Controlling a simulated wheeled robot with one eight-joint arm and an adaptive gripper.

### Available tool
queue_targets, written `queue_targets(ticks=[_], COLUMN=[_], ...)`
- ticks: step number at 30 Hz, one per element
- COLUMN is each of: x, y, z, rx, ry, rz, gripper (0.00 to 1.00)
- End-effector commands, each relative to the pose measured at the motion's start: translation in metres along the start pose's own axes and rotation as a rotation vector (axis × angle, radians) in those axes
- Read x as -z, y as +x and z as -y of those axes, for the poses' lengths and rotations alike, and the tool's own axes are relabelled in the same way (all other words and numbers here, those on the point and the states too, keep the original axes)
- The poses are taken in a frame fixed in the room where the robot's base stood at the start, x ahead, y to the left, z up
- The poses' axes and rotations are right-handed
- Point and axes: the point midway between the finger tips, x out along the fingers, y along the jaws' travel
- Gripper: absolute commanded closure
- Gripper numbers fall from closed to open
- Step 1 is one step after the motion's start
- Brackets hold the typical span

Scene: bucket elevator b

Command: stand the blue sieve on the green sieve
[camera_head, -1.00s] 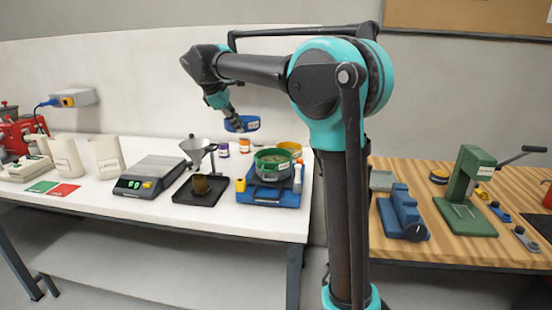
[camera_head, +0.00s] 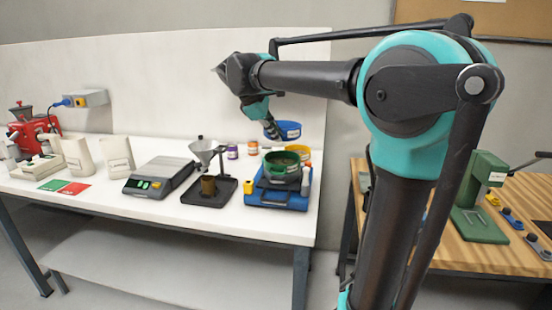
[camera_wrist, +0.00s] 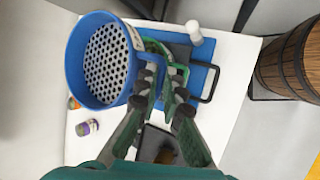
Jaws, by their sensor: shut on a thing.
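The blue sieve (camera_head: 289,130) is in the air above the green sieve (camera_head: 281,168) in the head view, apart from it and roughly level. My gripper (camera_head: 273,131) is shut on the blue sieve at its side. In the wrist view the blue sieve (camera_wrist: 74,68) is left of my gripper (camera_wrist: 162,88), its perforated bottom showing. The green sieve stands on a blue base unit (camera_head: 268,200) on the white bench. Only part of its green rim (camera_wrist: 183,70) shows in the wrist view; the rest is hidden by the blue sieve and fingers.
A yellow ring (camera_head: 299,149) is behind the green sieve. A funnel stand (camera_head: 222,187) and a scale (camera_head: 160,178) are to the left. Small jars (camera_head: 232,152) stand behind. A wooden barrel (camera_wrist: 295,65) is at the right in the wrist view.

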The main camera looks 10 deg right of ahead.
Motion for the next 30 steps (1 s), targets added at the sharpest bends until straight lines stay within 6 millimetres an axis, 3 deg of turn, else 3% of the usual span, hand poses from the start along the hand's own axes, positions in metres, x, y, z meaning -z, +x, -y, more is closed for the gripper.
queue_targets(ticks=[6, 13, 19, 29, 30], x=[0.013, 0.018, 0.026, 0.028, 0.028], y=[0.031, 0.043, 0.065, 0.069, 0.069], z=[0.017, 0.023, 0.035, 0.038, 0.038], rx=[0.0, 0.0, 0.0, 0.0, 0.0], ry=[0.0, 0.0, 0.0, 0.0, 0.0], rz=[0.0, 0.0, 0.0, 0.0, 0.0], gripper=[1.0, 1.0, 1.0, 1.0, 0.89])
